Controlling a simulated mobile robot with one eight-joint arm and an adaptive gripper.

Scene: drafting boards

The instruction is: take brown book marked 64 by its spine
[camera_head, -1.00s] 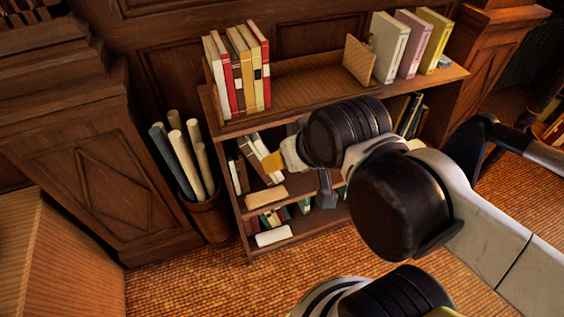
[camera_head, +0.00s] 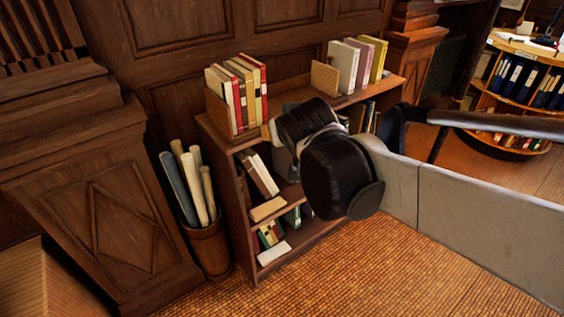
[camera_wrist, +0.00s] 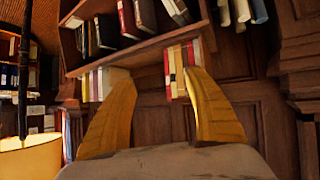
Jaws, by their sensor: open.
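No number 64 is legible on any book. In the head view, several brown and pale books (camera_head: 258,174) lean on the middle shelf at the left. An upright row of white, red and tan books (camera_head: 238,92) stands on the top board. My gripper (camera_wrist: 160,78) is open and empty in the wrist view, its two yellow fingers wide apart. That view looks upside down; the red and yellow row (camera_wrist: 180,72) shows beyond the right finger, and a brown book (camera_wrist: 145,15) shows at the top. My arm hides most of the gripper in the head view.
The bookcase (camera_head: 240,210) stands against panelled wood. White, pink and yellow books (camera_head: 358,62) stand at the top board's right, beside a tan bookend (camera_head: 324,78). A bin of rolled papers (camera_head: 208,248) stands left of the bookcase. The floor in front is clear.

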